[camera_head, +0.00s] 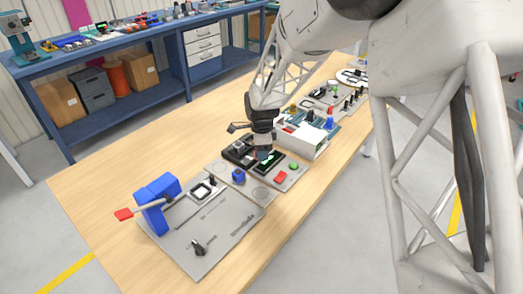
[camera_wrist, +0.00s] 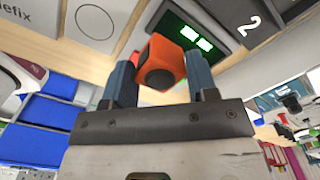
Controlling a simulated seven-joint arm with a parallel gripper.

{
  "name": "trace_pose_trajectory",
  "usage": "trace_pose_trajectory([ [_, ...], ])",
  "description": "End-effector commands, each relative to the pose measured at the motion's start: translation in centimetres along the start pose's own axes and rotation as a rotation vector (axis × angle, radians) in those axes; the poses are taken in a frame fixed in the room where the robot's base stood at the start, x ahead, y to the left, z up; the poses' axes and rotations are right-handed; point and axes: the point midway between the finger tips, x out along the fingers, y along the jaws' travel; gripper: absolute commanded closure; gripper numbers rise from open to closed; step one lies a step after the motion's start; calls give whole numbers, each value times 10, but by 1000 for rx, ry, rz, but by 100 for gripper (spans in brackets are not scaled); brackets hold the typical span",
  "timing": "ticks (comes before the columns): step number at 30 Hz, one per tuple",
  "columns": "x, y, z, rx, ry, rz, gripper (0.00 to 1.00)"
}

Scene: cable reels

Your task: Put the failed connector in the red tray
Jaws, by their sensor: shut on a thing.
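My gripper (camera_head: 264,152) is low over the grey board in the middle of the table in the head view. In the wrist view, my gripper (camera_wrist: 161,72) has its two blue-grey fingers closed on an orange-red block-shaped connector (camera_wrist: 165,55) with a dark round opening. The connector is hidden behind the gripper in the head view. A black panel with a green lit display (camera_head: 268,162) is just below the gripper; it also shows in the wrist view (camera_wrist: 200,30), beyond the connector, near a white "2". I cannot make out a red tray for certain.
A small red pad (camera_head: 281,177) and a green button (camera_head: 293,166) lie right of the panel. A white open box (camera_head: 312,151) stands behind. A blue clamp (camera_head: 157,207) stands on the front board. Bare wood (camera_head: 110,185) is free at the left.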

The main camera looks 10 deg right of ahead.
Motion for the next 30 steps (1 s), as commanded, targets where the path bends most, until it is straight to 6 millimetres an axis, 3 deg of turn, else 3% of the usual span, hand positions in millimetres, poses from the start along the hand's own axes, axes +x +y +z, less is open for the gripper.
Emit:
trace_pose_trajectory([
  [11, -16, -24, -15, -161, 0, -1, 71],
  [30, -77, -101, -75, -770, 0, -1, 71],
])
